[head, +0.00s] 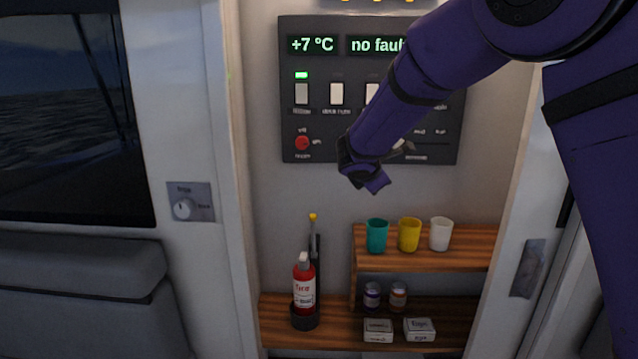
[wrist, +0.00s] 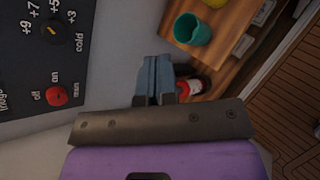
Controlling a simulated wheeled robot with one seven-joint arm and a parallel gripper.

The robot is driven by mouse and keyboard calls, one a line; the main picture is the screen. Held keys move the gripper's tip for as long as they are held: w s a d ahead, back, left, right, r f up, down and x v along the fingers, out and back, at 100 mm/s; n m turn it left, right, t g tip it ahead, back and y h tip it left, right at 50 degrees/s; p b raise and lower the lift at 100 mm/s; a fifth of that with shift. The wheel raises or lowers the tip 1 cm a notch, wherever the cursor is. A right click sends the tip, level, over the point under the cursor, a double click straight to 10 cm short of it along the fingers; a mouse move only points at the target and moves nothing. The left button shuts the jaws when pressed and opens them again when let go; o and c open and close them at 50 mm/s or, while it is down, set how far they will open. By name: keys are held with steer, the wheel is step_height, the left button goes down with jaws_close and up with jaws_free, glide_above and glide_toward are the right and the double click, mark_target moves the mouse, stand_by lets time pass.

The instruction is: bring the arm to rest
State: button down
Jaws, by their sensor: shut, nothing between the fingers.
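My purple arm reaches in from the upper right in the head view. My gripper (head: 376,184) hangs in the air in front of the dark control panel's lower edge, above the shelf. In the wrist view my gripper (wrist: 157,80) shows its fingers together with nothing between them. The control panel (head: 320,125) carries switches, a red knob (head: 302,143) and two displays reading "+7 °C" and "no fault", the second partly covered by my arm. My arm hides the middle and right of the panel.
A wooden shelf (head: 440,263) below holds a teal cup (head: 377,236), a yellow cup (head: 409,234) and a white cup (head: 441,234). A red extinguisher (head: 304,285) stands lower left, near two jars and two small boxes. Door frames flank the recess.

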steer(key=s+d+r+m+g, duration=0.2)
steer(key=s+d+r+m, duration=0.2)
steer(key=s+d+m, duration=0.35)
steer(key=s+d+r+m+g, duration=0.2)
steer(key=s+d+r+m, duration=0.25)
steer(key=s+d, duration=0.5)
steer(key=s+f+m+y, duration=0.1)
steer(key=s+m+y, duration=0.4)
steer(key=s, duration=2.3)
steer(key=m, duration=0.5)
steer(key=shift+a+g, duration=0.2)
steer(key=shift+g, duration=0.2)
